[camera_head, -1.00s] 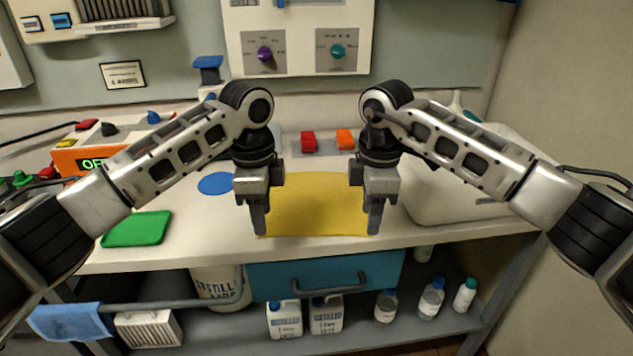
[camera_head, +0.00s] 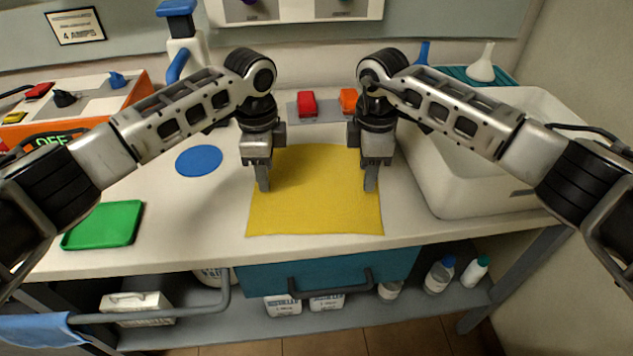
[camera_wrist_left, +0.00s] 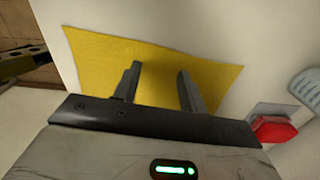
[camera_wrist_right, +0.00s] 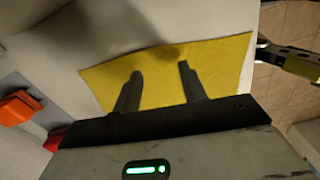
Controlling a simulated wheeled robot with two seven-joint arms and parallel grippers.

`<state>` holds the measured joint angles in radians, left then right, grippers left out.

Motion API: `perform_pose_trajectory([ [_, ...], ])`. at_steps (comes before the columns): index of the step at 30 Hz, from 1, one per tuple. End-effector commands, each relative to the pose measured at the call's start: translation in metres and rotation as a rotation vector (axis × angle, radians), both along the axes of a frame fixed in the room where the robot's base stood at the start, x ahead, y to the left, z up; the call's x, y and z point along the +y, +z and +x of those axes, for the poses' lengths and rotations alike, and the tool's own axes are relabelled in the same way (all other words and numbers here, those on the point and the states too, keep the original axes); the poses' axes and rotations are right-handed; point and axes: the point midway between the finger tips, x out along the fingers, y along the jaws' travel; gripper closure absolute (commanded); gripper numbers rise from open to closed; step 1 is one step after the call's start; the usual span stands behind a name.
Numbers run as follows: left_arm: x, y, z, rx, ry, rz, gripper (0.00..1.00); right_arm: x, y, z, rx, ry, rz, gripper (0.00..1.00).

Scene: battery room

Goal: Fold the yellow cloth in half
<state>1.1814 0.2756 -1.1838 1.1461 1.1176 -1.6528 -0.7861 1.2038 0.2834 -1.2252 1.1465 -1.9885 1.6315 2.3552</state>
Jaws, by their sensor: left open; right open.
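The yellow cloth (camera_head: 315,212) lies flat and unfolded on the white bench top, its near edge close to the bench's front edge. It also shows in the left wrist view (camera_wrist_left: 155,85) and the right wrist view (camera_wrist_right: 160,80). My left gripper (camera_head: 263,186) is open and empty over the cloth's left side. My right gripper (camera_head: 371,186) is open and empty over its right side. Both point down; I cannot tell whether the fingertips touch the cloth. The cloth's far part is partly hidden behind the grippers.
A blue disc (camera_head: 199,161) and a green tray (camera_head: 104,225) lie left of the cloth. A red block (camera_head: 307,103) and an orange block (camera_head: 348,101) stand behind it. A white basin (camera_head: 470,195) is at right. A blue drawer (camera_head: 330,272) is below the front edge.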

Motion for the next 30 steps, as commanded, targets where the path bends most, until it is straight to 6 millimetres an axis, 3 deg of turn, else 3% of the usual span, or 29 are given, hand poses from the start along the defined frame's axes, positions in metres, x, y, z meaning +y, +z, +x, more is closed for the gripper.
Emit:
perform_pose_trajectory([
  [5, 0.000, -0.011, 0.000, -0.001, 0.000, 0.000, 0.58, 0.000, -0.012, 0.000, 0.001, 0.001, 0.000, 0.58],
  [18, 0.000, -0.017, 0.000, -0.002, 0.000, 0.000, 0.60, 0.000, -0.017, 0.000, -0.001, 0.001, 0.000, 0.60],
  [27, 0.000, -0.016, 0.000, 0.000, 0.000, 0.000, 1.00, 0.000, -0.016, 0.000, 0.000, 0.001, 0.000, 1.00],
  [30, 0.000, -0.016, 0.000, 0.000, 0.000, 0.000, 1.00, 0.000, -0.016, 0.000, 0.000, 0.001, 0.000, 1.00],
])
